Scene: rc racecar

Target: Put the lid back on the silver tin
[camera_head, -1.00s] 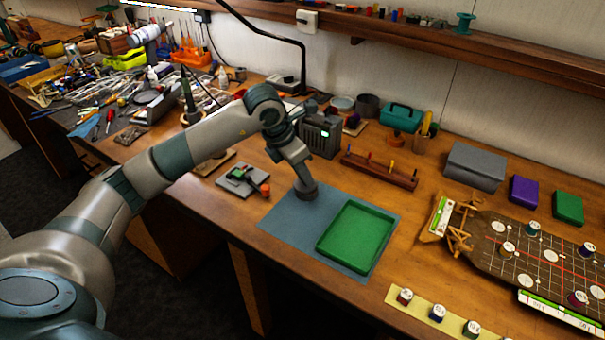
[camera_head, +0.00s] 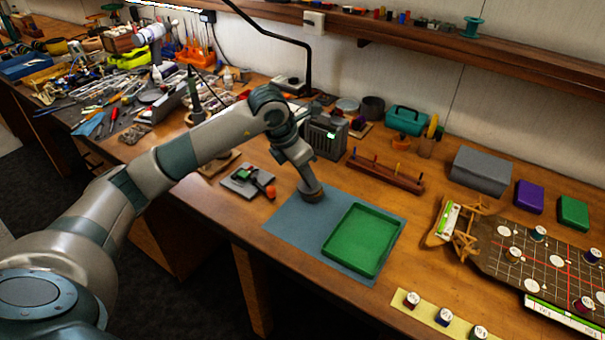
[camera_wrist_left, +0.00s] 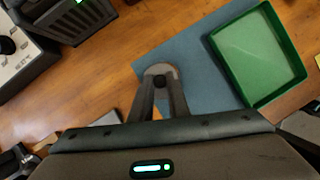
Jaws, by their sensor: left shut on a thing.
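My left gripper (camera_head: 309,180) points down over the blue mat (camera_head: 285,222), just left of the green tray. It is shut on the dark knob of a small round grey lid (camera_wrist_left: 163,70), as the left wrist view shows. In the head view only a dark round edge (camera_head: 312,195) shows below the gripper. I cannot tell whether the silver tin is under the lid or whether the lid touches anything. My right gripper is in neither view.
The green tray (camera_head: 358,240) lies empty on the mat's right part. A small grey device (camera_head: 246,181) is to the left. A wooden peg rack (camera_head: 385,173) and a grey box (camera_head: 481,170) stand behind. Round tins (camera_head: 373,106) stand near the wall.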

